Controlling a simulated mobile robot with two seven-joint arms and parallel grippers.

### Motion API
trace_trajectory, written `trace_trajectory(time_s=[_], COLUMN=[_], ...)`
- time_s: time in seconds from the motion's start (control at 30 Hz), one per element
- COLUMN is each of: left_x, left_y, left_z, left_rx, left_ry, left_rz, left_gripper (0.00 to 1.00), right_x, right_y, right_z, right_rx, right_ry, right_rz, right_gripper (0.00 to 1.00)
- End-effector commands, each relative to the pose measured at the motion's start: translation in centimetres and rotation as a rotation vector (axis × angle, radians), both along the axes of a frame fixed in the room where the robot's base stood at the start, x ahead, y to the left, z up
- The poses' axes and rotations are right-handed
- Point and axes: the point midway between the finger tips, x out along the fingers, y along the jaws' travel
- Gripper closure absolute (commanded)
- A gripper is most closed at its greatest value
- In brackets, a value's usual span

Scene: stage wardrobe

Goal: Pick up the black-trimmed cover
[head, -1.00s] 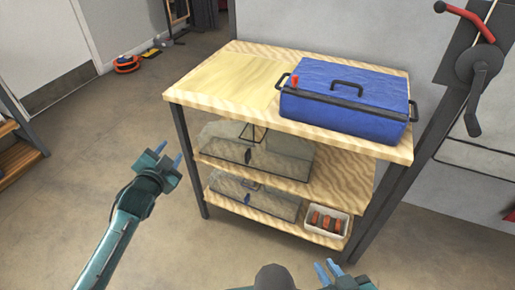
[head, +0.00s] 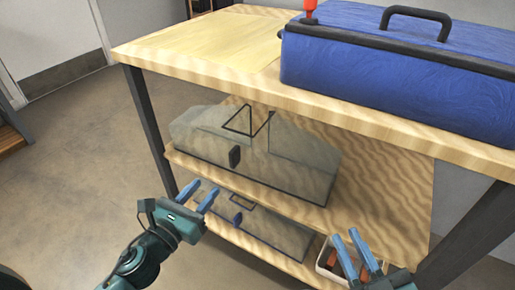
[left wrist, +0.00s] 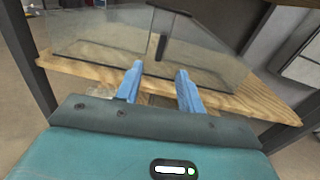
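A clear cover with black trim along its bottom edge (head: 255,160) stands on the middle shelf. A small black block (head: 235,157) is on its front and a thin black handle shape shows near its top. My left gripper (head: 202,186) is open and empty, low and to the left in front of the shelves. In the left wrist view the cover (left wrist: 205,55) stands beyond the open fingers (left wrist: 159,68), apart from them. My right gripper (head: 345,234) is open and empty at the lower right, in front of the white bin.
A second clear cover with a blue fitting (head: 262,228) sits on the bottom shelf (head: 225,232), beside a white bin (head: 324,262) of orange-and-dark items. A blue case (head: 400,75) stands on the tabletop (head: 200,55). A dark table leg (head: 150,125) stands left.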

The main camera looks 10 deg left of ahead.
Motion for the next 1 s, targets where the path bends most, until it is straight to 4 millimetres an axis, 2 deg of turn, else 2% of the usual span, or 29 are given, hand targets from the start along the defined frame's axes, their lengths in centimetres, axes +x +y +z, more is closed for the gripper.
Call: trace_trajectory(time_s=[0.13, 0.43, 0.77, 1.0], left_x=[1.1, 6.1, 8.5, 11.6], left_y=[-0.5, -2.0, -2.8, -3.9], left_z=[0.0, 0.0, 0.3, 0.7], left_rx=[0.033, 0.028, 0.027, 0.027], left_ry=[-0.015, -0.013, -0.013, -0.011], left_rz=[-0.007, -0.005, -0.005, -0.004], left_gripper=[0.62, 0.62, 0.62, 0.62], right_x=[-0.1, 0.0, 0.0, 0.0], right_y=[0.1, 0.1, 0.1, 0.1], right_z=[0.1, 0.0, -0.1, -0.4], right_rx=[0.001, 0.005, 0.012, 0.025], right_ry=[-0.010, -0.008, -0.008, -0.003], right_rz=[0.003, 0.003, 0.004, 0.007], right_gripper=[0.83, 0.83, 0.83, 0.83])
